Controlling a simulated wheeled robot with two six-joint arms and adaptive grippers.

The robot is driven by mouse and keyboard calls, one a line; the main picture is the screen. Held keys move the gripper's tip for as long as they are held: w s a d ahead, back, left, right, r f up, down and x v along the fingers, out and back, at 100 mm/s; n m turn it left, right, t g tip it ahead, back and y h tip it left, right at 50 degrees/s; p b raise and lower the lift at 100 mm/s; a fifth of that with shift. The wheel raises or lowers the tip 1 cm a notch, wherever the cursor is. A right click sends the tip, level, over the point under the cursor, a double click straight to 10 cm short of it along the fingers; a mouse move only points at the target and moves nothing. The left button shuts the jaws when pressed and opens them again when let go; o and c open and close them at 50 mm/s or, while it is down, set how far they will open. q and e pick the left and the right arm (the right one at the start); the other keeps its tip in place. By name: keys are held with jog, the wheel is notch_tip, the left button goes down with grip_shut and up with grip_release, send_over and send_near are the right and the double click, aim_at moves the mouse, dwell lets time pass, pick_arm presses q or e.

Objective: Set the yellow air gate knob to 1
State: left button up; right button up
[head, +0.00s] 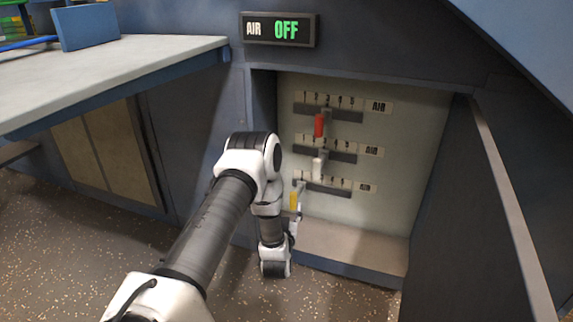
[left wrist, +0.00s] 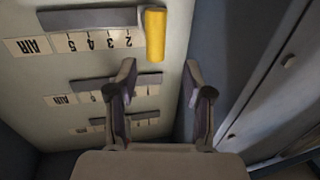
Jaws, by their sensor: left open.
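The yellow knob (head: 294,201) hangs at the left end of the lowest slotted scale (head: 335,191) in the head view. The left wrist view shows the panel upside down. There the yellow knob (left wrist: 154,34) covers the end of the scale beside the 2, where no 1 can be read. My left gripper (left wrist: 160,75) is open and empty. Its fingertips are a little short of the knob, which lies ahead of the gap between them. In the head view my left gripper (head: 298,188) is small and partly hidden by its arm. My right gripper is out of view.
Above the yellow knob are a white knob (head: 319,167) and a red knob (head: 320,125), each on its own scale. The panel is recessed between dark side walls, with a ledge (head: 345,246) below.

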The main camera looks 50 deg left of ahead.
pick_arm(q)
jog(key=v, duration=0.5)
jog(key=shift+s+d, duration=0.1)
jog(key=shift+s, duration=0.05)
